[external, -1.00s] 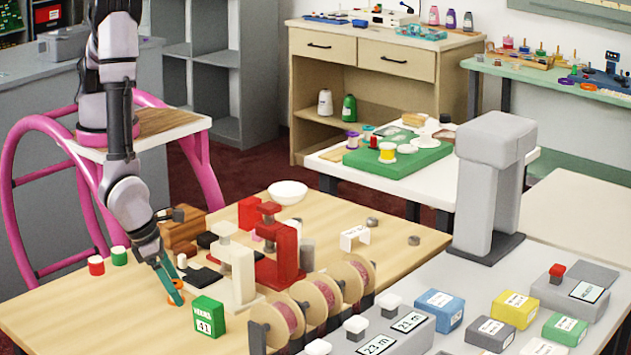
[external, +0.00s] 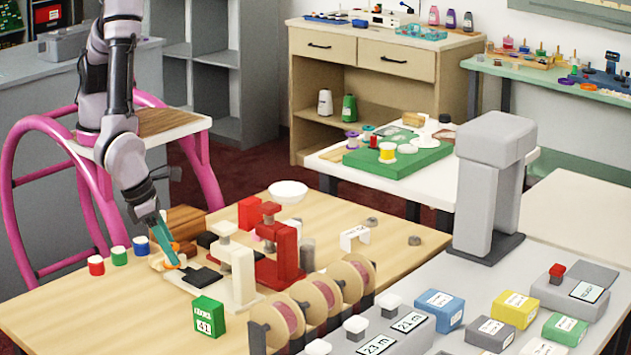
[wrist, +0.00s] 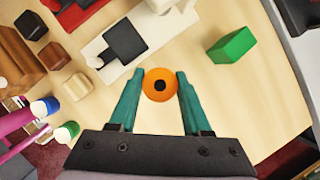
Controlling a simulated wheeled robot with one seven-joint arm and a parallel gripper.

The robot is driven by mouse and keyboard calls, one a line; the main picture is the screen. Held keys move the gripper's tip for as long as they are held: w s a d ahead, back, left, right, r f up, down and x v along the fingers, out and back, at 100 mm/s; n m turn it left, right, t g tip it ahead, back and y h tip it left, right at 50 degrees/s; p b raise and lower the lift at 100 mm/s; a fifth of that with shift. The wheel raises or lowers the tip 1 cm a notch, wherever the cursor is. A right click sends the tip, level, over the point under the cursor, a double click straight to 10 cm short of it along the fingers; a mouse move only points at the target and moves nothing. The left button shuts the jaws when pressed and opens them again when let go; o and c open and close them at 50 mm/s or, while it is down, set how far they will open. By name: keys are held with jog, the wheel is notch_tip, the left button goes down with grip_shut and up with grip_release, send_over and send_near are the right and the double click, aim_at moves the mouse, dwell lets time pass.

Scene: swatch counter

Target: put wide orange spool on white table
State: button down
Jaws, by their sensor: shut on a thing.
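The wide orange spool (wrist: 160,84) with a dark centre hole sits between the teal fingers of my gripper (wrist: 160,76) in the wrist view. My gripper is shut on its sides. In the external view the orange spool (external: 174,264) is partly hidden by the fingers of my gripper (external: 170,254), which is above the left part of the wooden table. The white table (external: 322,164) stands farther back, past the wooden table, with a green mat and several small items on it.
Red, green and blue spools (external: 141,245) stand at the wooden table's left edge. White (external: 238,270) and red (external: 280,245) presses, a green box (external: 209,316) and a white bowl (external: 288,191) are nearby. The white table's front left strip looks free.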

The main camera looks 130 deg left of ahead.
jog(key=shift+r, duration=0.6)
jog(key=s+a+r+n+g+h, duration=0.1)
jog(key=a+n+g, duration=0.2)
jog(key=a+n, duration=0.7)
jog(key=s+a+r+n+g+h, duration=0.1)
jog(key=a+n+g, duration=0.3)
jog(key=a+n, duration=0.6)
jog(key=shift+a+r+n+g+h, duration=0.3)
jog(key=shift+r+n+h, duration=0.35)
jog(key=shift+n, duration=2.35)
jog(key=m+t+y, duration=0.2)
jog(key=m+y, duration=0.2)
jog(key=m, duration=0.8)
send_over(161, 288)
jog(key=w, duration=0.1)
notch_tip(161, 288, down, 3)
jog(key=shift+m+t, duration=0.3)
jog(key=f, duration=0.3)
jog(key=d+f, duration=0.1)
jog(key=f, duration=0.1)
jog(key=shift+s+d+f, duration=0.2)
jog(key=shift+f, duration=2.3)
jog(key=shift+f, duration=0.15)
